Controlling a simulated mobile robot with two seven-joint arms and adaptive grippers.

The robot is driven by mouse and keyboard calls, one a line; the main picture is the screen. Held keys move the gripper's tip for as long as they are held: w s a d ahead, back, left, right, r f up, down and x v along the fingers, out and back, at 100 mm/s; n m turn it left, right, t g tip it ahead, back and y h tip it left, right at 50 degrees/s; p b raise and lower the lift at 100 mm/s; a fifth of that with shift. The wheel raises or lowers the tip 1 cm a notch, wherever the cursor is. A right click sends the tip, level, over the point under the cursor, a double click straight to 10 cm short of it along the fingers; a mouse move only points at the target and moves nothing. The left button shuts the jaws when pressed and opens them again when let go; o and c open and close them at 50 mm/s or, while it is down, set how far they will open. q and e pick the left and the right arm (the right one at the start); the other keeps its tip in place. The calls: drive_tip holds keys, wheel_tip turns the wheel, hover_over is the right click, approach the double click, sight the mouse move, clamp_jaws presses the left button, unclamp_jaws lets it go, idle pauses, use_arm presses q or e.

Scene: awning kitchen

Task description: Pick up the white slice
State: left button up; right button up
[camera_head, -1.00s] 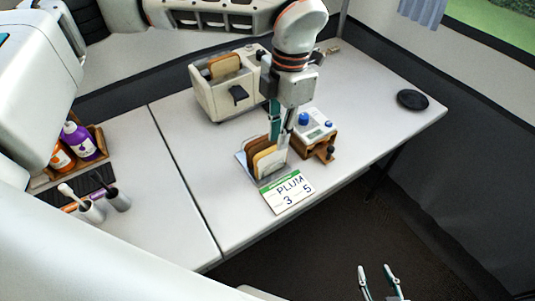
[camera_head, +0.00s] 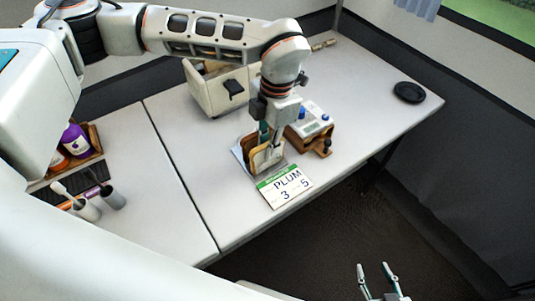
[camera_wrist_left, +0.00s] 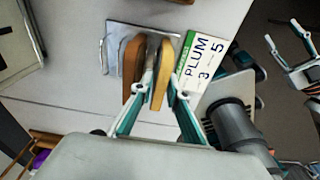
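A rack (camera_head: 239,155) holds upright bread-like slices on the table. The pale cream slice (camera_head: 268,160) is at the front, the palest one there, and brown slices (camera_head: 251,146) stand behind it. In the left wrist view the pale slice (camera_wrist_left: 162,76) stands between the fingers of my left gripper (camera_wrist_left: 164,92), next to a brown slice (camera_wrist_left: 132,66). One finger reaches in on the brown slice's side, the other on the card's side. The fingers look spread; contact is unclear. In the head view my left gripper (camera_head: 265,140) partly hides the slices. My right gripper (camera_head: 378,268) is open and empty, away from the table.
A card reading PLUM 3 5 (camera_head: 284,187) lies directly in front of the rack.

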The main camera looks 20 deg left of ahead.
use_arm(q)
drive_tip(key=shift+f, duration=0.1)
idle(0.3)
drive_tip(key=shift+f, duration=0.1)
clamp_jaws()
